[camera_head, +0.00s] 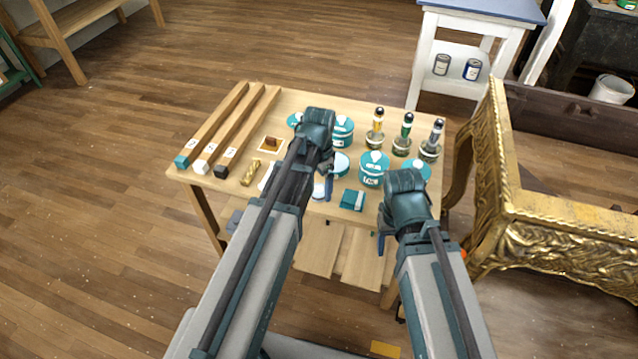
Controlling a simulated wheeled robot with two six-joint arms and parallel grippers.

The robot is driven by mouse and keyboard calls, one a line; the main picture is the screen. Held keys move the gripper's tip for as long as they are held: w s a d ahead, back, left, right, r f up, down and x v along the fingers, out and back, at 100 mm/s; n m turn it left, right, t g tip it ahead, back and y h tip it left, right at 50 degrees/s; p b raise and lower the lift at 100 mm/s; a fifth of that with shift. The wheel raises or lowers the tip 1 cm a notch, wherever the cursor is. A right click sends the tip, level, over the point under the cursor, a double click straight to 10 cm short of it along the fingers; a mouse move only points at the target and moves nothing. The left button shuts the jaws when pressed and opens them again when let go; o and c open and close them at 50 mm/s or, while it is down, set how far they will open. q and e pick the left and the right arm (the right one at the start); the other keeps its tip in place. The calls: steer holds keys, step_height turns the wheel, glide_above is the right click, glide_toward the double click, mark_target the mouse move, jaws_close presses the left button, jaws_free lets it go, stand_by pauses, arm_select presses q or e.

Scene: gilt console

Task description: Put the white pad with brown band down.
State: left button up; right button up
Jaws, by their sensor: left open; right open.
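A small pale square with a brown piece on it (271,145) lies on the wooden table, left of my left gripper. It may be the white pad with brown band, but it is too small to tell. My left gripper (327,172) is over the middle of the table among teal-lidded jars. It is open; its fingertips are partly hidden, and I see no pad in it. My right gripper (384,232) is open at the table's front edge, with nothing visible in it. My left arm hides part of the table.
Three wooden bars (228,130) lie at the table's left. The gilt console (545,235) stands close at the right.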

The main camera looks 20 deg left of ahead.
mark_target(319, 189)
arm_select(q)
step_height(319, 189, up, 11)
steer(key=p, duration=1)
arm_select(e)
step_height(319, 189, up, 11)
arm_select(q)
steer(key=s+d+n+y, duration=0.1)
steer(key=s+d+n, duration=0.3)
steer(key=s+d, duration=0.6)
steer(key=s, duration=0.4)
steer(key=shift+s+d, duration=0.2)
